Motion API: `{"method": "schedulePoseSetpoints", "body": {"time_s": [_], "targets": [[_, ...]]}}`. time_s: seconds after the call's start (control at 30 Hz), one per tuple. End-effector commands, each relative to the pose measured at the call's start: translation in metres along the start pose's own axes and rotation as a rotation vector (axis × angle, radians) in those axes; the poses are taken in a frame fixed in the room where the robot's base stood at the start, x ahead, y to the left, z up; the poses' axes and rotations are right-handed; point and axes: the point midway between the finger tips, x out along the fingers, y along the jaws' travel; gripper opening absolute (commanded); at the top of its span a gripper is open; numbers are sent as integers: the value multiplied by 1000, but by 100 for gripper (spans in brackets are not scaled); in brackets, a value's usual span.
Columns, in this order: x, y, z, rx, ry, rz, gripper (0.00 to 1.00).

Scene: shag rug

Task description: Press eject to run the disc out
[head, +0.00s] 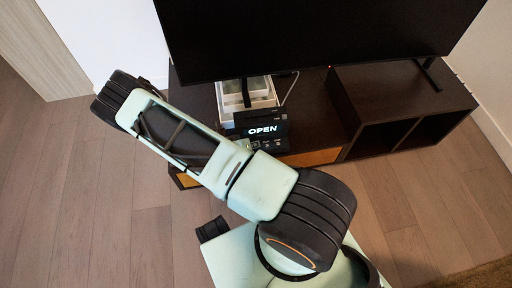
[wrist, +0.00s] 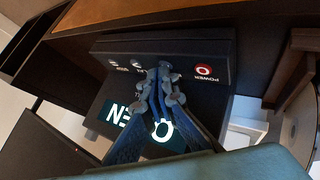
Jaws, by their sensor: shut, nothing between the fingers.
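The disc player is a black box on the low cabinet under the TV; its lit display (head: 262,130) reads OPEN. In the wrist view the player (wrist: 110,47) appears upside down, with the display (wrist: 118,113) partly covered by my fingers. Its button panel has a red-ringed POWER button (wrist: 203,70) and small pale buttons (wrist: 136,65) with labels too small to read. My gripper (wrist: 163,70) is shut and empty, its tips over the panel between these buttons. I cannot tell whether the tips touch, or which button lies beneath. No disc is clearly visible.
A white box (head: 262,92) stands behind the player. The dark cabinet (head: 400,95) has open compartments at right. Wood floor (head: 100,180) lies clear at left.

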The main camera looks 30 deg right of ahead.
Motion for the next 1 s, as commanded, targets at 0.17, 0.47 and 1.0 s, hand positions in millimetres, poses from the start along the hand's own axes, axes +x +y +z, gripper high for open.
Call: {"method": "schedulePoseSetpoints", "body": {"time_s": [0.17, 0.47, 1.0], "targets": [[0, 0, 0, 0, 0, 0, 0], [-4, 3, -3, 0, 0, 0, 0], [-11, 8, -8, 0, 0, 0, 0]]}}
